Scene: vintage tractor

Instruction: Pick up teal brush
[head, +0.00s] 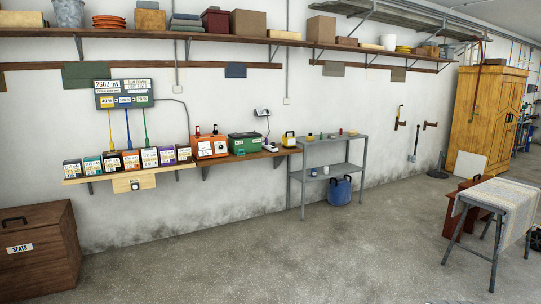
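I cannot make out a teal brush in the head view. My gripper is not in view.
A wooden wall shelf (70,181) holds several labelled boxes. An orange case (211,147) and a green case (245,144) stand right of them. A cloth-covered table (505,197) stands at right. The middle floor is clear.

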